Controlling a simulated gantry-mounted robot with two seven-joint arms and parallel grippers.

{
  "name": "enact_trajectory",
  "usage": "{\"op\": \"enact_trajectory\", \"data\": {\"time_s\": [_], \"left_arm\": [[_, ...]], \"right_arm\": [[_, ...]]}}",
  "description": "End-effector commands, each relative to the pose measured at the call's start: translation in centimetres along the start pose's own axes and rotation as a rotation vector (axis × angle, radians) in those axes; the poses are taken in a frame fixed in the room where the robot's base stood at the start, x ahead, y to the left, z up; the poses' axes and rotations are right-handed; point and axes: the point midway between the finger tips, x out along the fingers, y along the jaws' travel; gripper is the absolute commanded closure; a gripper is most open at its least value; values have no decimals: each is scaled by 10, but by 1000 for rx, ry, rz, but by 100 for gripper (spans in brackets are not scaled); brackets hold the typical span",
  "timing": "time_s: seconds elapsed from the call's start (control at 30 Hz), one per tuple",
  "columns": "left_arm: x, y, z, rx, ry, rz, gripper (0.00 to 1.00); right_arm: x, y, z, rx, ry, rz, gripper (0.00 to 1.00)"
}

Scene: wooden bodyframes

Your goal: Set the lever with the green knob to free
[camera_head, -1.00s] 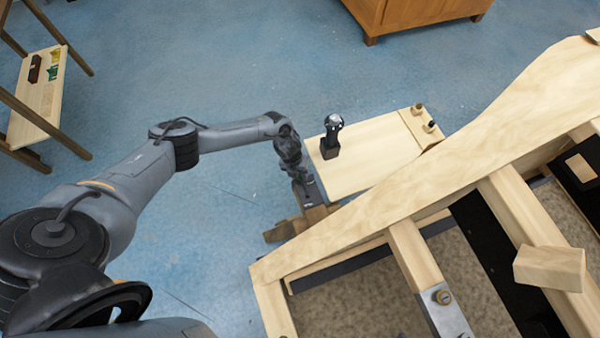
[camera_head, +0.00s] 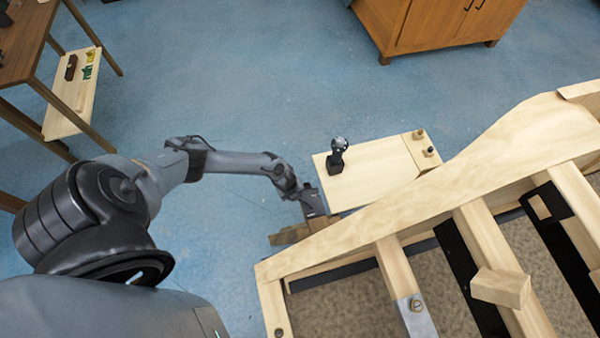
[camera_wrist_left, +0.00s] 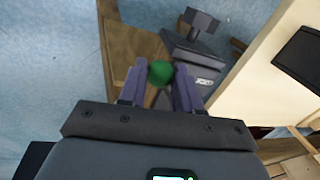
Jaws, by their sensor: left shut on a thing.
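The green knob (camera_wrist_left: 160,73) sits between the two fingers of my left gripper (camera_wrist_left: 160,88) in the left wrist view, and the gripper is shut on it. The lever's shaft is mostly hidden below the knob and the fingers. A dark grey lever housing (camera_wrist_left: 193,62) with a small white label lies just beyond and to the right of the knob. In the head view my left gripper (camera_head: 312,205) is low beside the wooden frame's near-left end, and the knob is hidden there. I cannot read the lever's setting. My right gripper is not in view.
A pale board (camera_head: 375,170) with a dark drill-like tool (camera_head: 337,155) lies right of the gripper. The large wooden frame (camera_head: 440,205) fills the right side. A brown beam (camera_head: 287,236) sits under the gripper.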

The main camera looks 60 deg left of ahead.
Motion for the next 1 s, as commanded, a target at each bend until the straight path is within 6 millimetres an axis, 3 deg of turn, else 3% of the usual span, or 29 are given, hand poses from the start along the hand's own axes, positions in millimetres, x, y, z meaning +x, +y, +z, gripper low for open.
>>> {"op": "enact_trajectory", "data": {"time_s": [0.03, 0.4, 1.0], "left_arm": [[-5, 4, -4, -46, -5, 4, 100], [-7, 22, -25, -390, -73, 4, 100], [-6, 31, -53, -774, -149, 3, 100]], "right_arm": [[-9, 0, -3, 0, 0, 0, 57], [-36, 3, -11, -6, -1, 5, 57], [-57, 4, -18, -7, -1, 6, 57]]}}
